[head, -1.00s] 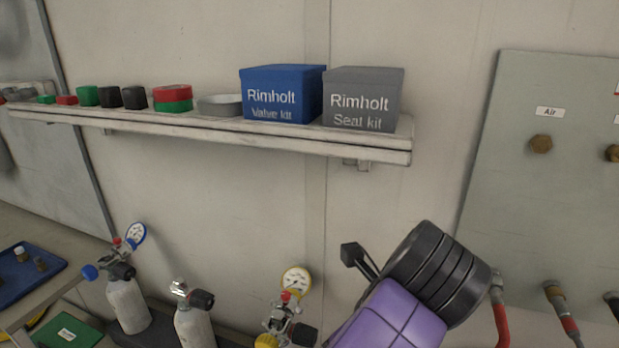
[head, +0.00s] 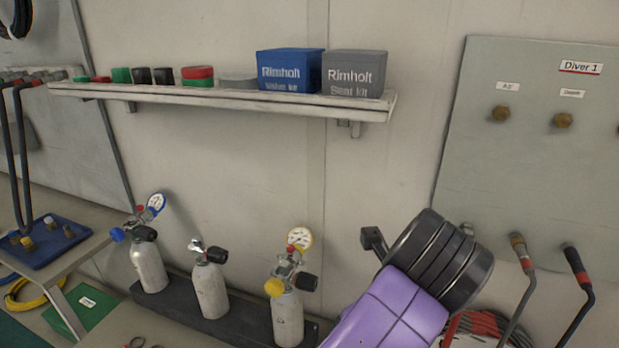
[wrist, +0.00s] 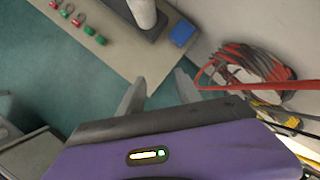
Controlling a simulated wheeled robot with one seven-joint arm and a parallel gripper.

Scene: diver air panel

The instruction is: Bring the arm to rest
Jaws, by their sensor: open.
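My arm, purple with a black ribbed joint, shows at the lower right of the head view, in front of the wall. My gripper (wrist: 158,92) is in the wrist view, where its two grey fingers stand apart with nothing between them. Past the fingers lie the bench edge and the green floor. The fingers are not visible in the head view. No object is held.
A shelf (head: 230,99) carries a blue box (head: 290,70), a grey box (head: 353,73) and small caps. Three cylinders (head: 285,315) stand in a dark rack below. A panel (head: 545,190) with hoses is at right. A coiled red hose (wrist: 255,68) lies near the gripper.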

